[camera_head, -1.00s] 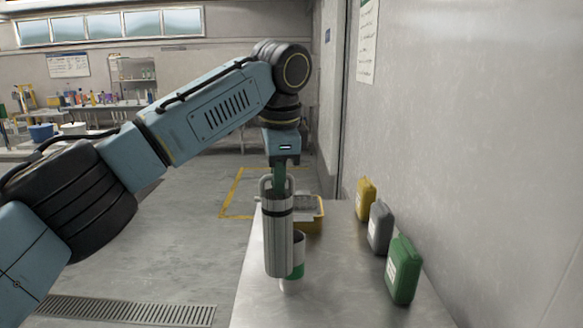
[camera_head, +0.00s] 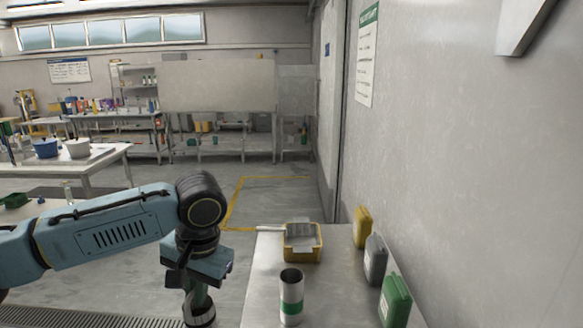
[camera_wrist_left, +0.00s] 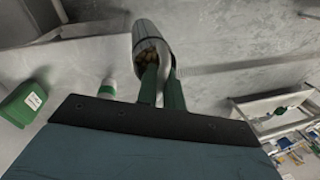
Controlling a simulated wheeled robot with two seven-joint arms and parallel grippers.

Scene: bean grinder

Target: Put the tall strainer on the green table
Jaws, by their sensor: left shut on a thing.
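My left gripper (camera_head: 199,285) is at the bottom of the head view, left of the metal table, shut on the tall strainer (camera_head: 200,315). Only the strainer's top shows there, and the rest is cut off by the frame edge. In the left wrist view the strainer (camera_wrist_left: 147,32) is a grey metal cylinder between the two green fingers (camera_wrist_left: 161,82), with brownish contents at its mouth. No surface that is clearly a green table shows in the head view. My right gripper is not in view.
The metal table (camera_head: 262,290) holds a steel cup with a green band (camera_head: 291,298), a yellow bin with a strainer basket (camera_head: 303,245), and yellow, grey and green canisters (camera_head: 394,302) along the wall.

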